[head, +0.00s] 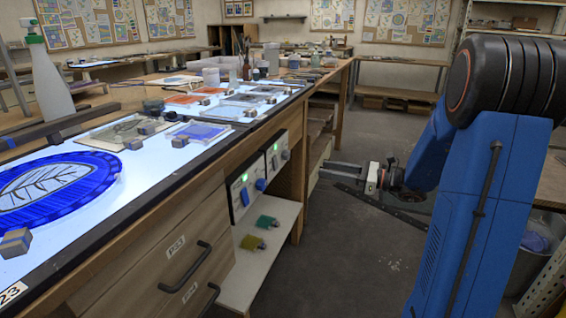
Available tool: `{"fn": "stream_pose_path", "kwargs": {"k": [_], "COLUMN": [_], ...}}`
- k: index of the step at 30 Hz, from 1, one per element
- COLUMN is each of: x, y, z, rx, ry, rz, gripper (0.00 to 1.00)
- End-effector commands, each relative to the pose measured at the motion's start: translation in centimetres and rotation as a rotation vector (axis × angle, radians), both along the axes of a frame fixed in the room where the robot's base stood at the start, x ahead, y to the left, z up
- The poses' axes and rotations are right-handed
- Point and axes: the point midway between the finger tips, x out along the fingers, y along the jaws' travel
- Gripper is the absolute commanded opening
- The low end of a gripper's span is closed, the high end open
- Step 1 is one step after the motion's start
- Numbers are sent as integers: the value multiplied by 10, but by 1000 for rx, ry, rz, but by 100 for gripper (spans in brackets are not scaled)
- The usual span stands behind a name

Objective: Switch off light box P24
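Two light grey switch panels are set into the bench front under the glowing light table. The nearer panel (246,189) has a lit green lamp and a blue switch knob (261,185). The farther panel (277,156) also shows a green lamp and a grey-blue knob. No P24 label is readable, so I cannot tell which panel belongs to P24. The light surface (140,165) glows white along the bench top. My gripper (328,170) is right of the panels, apart from them, pointing left. Its two fingers are spread and empty.
A shelf (262,285) below the panels holds a green and a yellow piece. Drawers (165,265) with black handles are at the near left; one label looks like P23. Painted glass pieces and small blocks lie on the bench. Grey floor (375,260) is clear beside the bench.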

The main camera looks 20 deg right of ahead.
Motion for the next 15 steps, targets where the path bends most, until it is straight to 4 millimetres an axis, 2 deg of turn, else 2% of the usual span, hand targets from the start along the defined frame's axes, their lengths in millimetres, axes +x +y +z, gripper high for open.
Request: {"fn": "stream_pose_path", "kwargs": {"k": [15], "x": [44], "y": [64], "z": [0], "rx": [-3], "ry": [-1], "rz": [6], "gripper": [39]}}
